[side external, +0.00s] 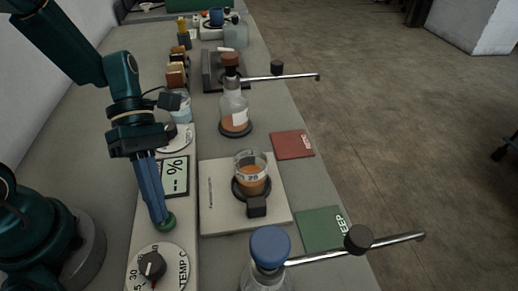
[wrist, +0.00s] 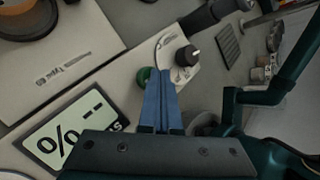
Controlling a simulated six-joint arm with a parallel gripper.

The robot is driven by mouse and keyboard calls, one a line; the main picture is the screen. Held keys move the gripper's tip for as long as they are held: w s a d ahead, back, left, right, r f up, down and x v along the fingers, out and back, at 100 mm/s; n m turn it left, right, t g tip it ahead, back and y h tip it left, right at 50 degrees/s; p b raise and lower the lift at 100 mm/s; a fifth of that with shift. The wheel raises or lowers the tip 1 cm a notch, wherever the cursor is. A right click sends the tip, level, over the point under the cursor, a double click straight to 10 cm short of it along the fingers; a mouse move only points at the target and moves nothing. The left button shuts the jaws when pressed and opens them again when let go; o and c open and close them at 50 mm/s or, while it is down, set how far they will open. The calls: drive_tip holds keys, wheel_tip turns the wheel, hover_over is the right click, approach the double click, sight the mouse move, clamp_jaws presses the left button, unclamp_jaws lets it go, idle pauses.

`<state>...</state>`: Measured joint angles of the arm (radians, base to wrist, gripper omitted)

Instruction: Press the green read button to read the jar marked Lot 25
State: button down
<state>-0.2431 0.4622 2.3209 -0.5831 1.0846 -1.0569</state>
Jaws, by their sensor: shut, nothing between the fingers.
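The green read button (side external: 167,222) sits on the pale control panel (side external: 148,218), below the display (side external: 175,177), which reads "-- %". My gripper (side external: 160,220) is shut and empty, its blue fingers pointing down with the tips at the button. In the wrist view the button (wrist: 145,77) shows just left of the fingertips (wrist: 162,76); I cannot tell if they touch it. A clear jar (side external: 251,172) with orange-brown contents stands in a dark ring on the pale plate (side external: 215,210). Its label number is too small to read surely.
A TEMP dial (side external: 152,266) is close in front of the button. A blue-stoppered flask (side external: 270,250) and a brown-stoppered flask (side external: 234,110) stand near metal rods. A red card (side external: 292,144) and green KEEP card (side external: 318,229) lie right of the plate.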

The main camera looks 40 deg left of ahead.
drive_tip(key=shift+f, duration=0.3)
drive_tip(key=shift+r, duration=0.15)
idle(0.4)
drive_tip(key=shift+r, duration=0.95)
drive_tip(key=shift+r, duration=2.5)
